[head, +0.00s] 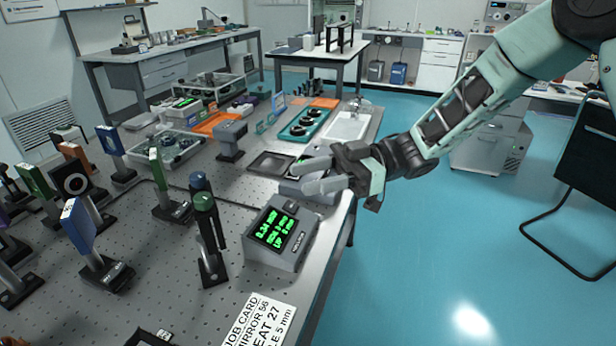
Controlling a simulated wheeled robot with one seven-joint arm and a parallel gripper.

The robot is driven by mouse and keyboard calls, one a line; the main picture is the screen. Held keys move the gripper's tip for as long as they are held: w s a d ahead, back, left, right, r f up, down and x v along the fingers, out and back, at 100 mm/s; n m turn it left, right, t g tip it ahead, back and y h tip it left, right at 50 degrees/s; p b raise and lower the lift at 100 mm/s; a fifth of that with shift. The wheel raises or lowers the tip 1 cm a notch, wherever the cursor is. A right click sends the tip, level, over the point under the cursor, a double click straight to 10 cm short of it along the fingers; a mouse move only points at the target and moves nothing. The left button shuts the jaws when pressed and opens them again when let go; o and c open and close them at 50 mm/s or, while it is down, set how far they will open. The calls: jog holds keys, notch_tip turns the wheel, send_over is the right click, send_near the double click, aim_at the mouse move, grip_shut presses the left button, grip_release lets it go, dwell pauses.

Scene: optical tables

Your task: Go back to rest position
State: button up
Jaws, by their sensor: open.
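My gripper (315,176) reaches in from the right on my pale green arm. Its two light fingers point left and stand apart, with nothing visible between them. It is over the right edge of the optical table (140,250), above and behind a grey meter (281,235) with a green lit display. The fingers partly cover a grey device behind the meter. I cannot tell how high the fingers are above that device.
A job card (260,322) lies at the front. A teal tray (303,124) and a white tray (348,125) lie behind. Blue floor (440,240) is clear; a dark chair (586,165) stands right.

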jog(key=w+a+r+m+t+h, duration=0.1)
jog(key=w+a+m+t+h, duration=0.15)
jog(key=a+m+t, duration=0.35)
jog(key=s+d+f+m+h+p, duration=0.1)
jog(key=s+d+m+h, duration=0.3)
jog(key=s+d+h, duration=0.3)
jog(key=s+d+f+m+h+p, duration=0.1)
jog(key=s+d+m+h, duration=0.3)
jog(key=s, duration=1.4)
jog(key=d+f+h, duration=0.1)
jog(key=d+h, duration=0.2)
jog(key=d, duration=0.3)
jog(key=shift+d, duration=0.2)
jog(key=shift+w, duration=0.1)
